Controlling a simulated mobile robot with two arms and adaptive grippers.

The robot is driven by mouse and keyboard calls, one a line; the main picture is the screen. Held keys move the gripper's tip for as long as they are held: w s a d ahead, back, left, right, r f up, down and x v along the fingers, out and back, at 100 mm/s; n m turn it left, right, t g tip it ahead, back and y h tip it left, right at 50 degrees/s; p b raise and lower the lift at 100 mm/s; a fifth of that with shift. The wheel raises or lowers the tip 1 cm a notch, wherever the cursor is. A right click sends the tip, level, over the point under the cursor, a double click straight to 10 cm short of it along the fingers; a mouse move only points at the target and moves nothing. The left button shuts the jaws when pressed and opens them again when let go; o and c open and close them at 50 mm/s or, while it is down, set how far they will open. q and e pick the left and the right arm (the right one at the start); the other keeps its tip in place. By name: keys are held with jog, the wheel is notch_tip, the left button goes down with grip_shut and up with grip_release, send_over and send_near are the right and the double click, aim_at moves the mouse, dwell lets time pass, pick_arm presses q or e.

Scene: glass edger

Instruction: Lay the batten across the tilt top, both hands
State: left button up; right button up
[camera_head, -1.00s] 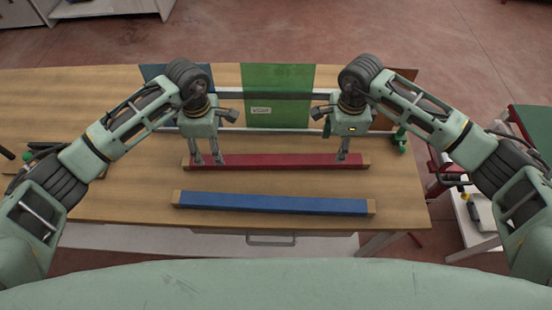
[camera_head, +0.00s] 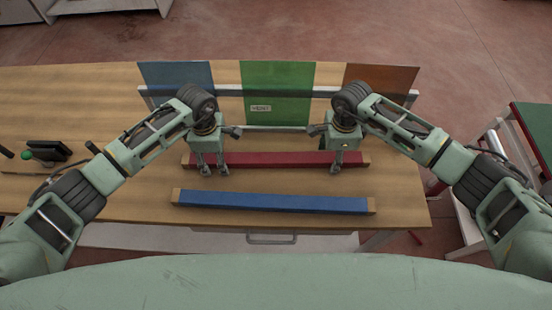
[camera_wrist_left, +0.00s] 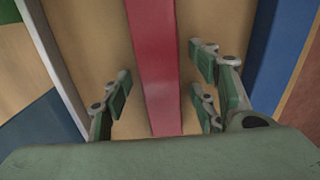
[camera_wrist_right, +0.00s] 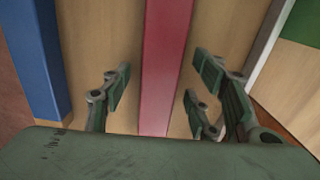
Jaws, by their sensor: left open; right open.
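A red batten (camera_head: 275,160) with pale wooden ends lies flat on the wooden tabletop. A blue batten (camera_head: 275,202) lies parallel, nearer to me. My left gripper (camera_head: 214,170) is open over the red batten's left part; in the left wrist view its fingers stand either side of the red batten (camera_wrist_left: 155,70), apart from it. My right gripper (camera_head: 337,170) is open over the right part; its fingers likewise straddle the red batten (camera_wrist_right: 164,75) in the right wrist view. I cannot tell how low the fingertips reach. No surface is clearly identifiable as the tilt top.
Behind the red batten, a metal rack holds blue (camera_head: 176,76), green (camera_head: 278,85) and orange (camera_head: 382,80) panels. A dark tool with a green knob (camera_head: 46,152) lies at the table's left. The table front (camera_head: 270,232) has a drawer. The left tabletop is largely clear.

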pick_arm(q)
grip_shut()
pick_arm(e)
grip_shut()
jog(key=shift+r, duration=0.1)
